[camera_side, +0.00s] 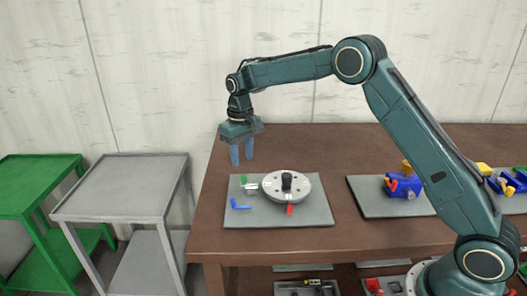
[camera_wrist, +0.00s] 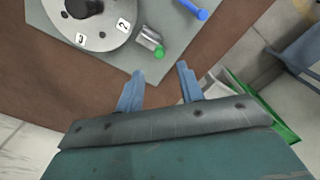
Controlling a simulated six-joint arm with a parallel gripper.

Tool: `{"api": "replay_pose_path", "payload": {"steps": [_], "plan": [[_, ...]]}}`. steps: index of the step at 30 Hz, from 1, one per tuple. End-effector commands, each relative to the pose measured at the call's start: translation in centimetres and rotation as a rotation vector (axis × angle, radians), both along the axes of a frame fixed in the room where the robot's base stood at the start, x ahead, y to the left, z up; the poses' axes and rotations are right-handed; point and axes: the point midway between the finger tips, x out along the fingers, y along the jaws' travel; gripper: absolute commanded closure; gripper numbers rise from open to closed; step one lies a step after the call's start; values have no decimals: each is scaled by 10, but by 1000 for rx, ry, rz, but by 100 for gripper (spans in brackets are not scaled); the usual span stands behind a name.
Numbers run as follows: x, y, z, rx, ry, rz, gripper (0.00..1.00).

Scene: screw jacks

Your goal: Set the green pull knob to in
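The green pull knob (camera_side: 244,180) is small and sits at the left of a round metal disc (camera_side: 287,186) on a grey mat. In the wrist view the green knob (camera_wrist: 159,52) is at the end of a short metal cylinder (camera_wrist: 149,38) beside the disc. How far the knob stands out is too small to tell. My gripper (camera_side: 242,161) is open and empty, fingers pointing down, above the back left edge of the mat. In the wrist view the knob shows just beyond the gap between my fingertips (camera_wrist: 160,71), apart from them.
A blue handle (camera_side: 239,204) and a red handle (camera_side: 290,210) are near the disc, which has a black centre post (camera_side: 287,181). A second mat (camera_side: 375,205) to the right carries a blue device (camera_side: 403,185). A grey cart (camera_side: 115,185) and a green cart stand left of the brown table.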

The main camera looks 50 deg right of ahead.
Motion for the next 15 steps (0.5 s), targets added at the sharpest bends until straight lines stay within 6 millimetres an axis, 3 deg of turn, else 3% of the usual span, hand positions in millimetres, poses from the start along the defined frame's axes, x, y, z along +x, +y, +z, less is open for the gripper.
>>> {"api": "replay_pose_path", "payload": {"steps": [9,15], "plan": [[-1,0,-47,0,4,0,62],[0,0,-63,0,1,0,62]]}}
